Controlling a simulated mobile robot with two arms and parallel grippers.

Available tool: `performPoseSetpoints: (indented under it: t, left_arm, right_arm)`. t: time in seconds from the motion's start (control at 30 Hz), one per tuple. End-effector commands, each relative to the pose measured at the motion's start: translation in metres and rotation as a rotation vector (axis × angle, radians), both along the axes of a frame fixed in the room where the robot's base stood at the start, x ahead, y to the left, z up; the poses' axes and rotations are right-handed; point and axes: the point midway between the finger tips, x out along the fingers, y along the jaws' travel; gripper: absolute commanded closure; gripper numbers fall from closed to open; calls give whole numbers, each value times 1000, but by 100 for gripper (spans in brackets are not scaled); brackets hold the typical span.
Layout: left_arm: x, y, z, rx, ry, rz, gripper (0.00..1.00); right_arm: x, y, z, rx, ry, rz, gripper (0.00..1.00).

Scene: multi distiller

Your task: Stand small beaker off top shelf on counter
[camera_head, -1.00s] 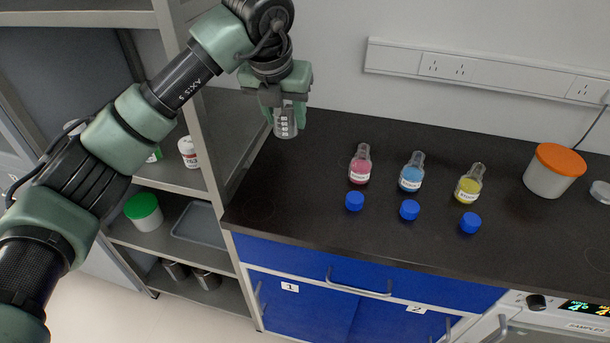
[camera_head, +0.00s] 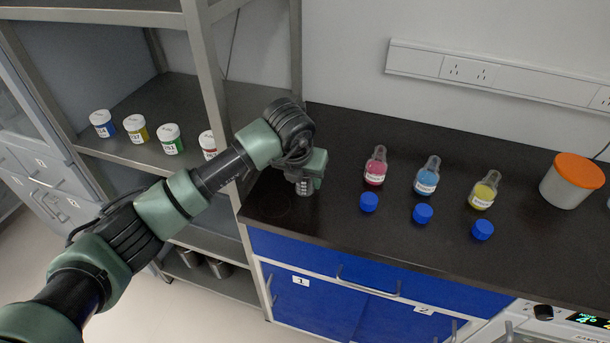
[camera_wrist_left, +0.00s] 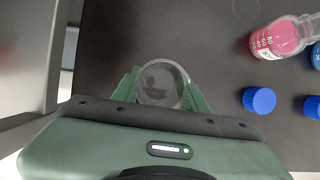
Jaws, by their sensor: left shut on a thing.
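The small beaker (camera_head: 304,187) is grey and clear with dark markings. My left gripper (camera_head: 305,178) is shut on it near the left end of the black counter (camera_head: 340,228). In the left wrist view the beaker (camera_wrist_left: 164,83) shows as a round rim between the green fingers of my left gripper (camera_wrist_left: 163,90). It looks upright and low over the counter; I cannot tell whether its base touches. My right gripper is not in view.
Pink (camera_head: 375,168), blue (camera_head: 427,177) and yellow (camera_head: 483,192) bottles stand to the right, with blue caps (camera_head: 369,202) in front. A shelf rack (camera_head: 203,75) with several white-lidded jars (camera_head: 135,127) stands left. An orange-lidded tub (camera_head: 570,182) is far right.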

Motion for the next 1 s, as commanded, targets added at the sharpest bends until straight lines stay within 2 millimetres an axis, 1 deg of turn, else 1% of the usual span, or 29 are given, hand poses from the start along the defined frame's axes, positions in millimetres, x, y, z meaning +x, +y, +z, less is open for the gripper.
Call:
performPoseSetpoints:
  t: [0.2, 0.3, 0.33, 0.37, 0.4, 0.67, 0.8, 0.87, 0.97, 1.0]
  left_arm:
    - [0, -1, 0, -1, -2, -1, 97]
    - [0, -1, -3, -1, -2, -1, 97]
    - [0, -1, -3, -1, -2, -1, 54]
    - [0, -1, -2, -1, -2, -1, 46]
    - [0, -1, -2, -1, -2, 0, 35]
    - [0, 0, -2, -1, -1, 0, 35]
    - [0, 0, 3, -1, -2, 0, 35]
    - [-2, 0, 8, -2, -5, -2, 35]
    - [-8, 2, 23, -2, -6, -2, 35]
    - [-11, 4, 32, -1, -7, -3, 35]
  right_arm:
    - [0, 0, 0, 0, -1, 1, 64]
    - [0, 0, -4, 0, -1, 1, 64]
    - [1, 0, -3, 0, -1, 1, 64]
    - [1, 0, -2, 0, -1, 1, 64]
    - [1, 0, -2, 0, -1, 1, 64]
    - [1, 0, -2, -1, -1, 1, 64]
    - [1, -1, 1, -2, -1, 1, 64]
    - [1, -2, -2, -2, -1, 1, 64]
    - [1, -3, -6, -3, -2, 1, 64]
    - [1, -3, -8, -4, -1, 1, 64]
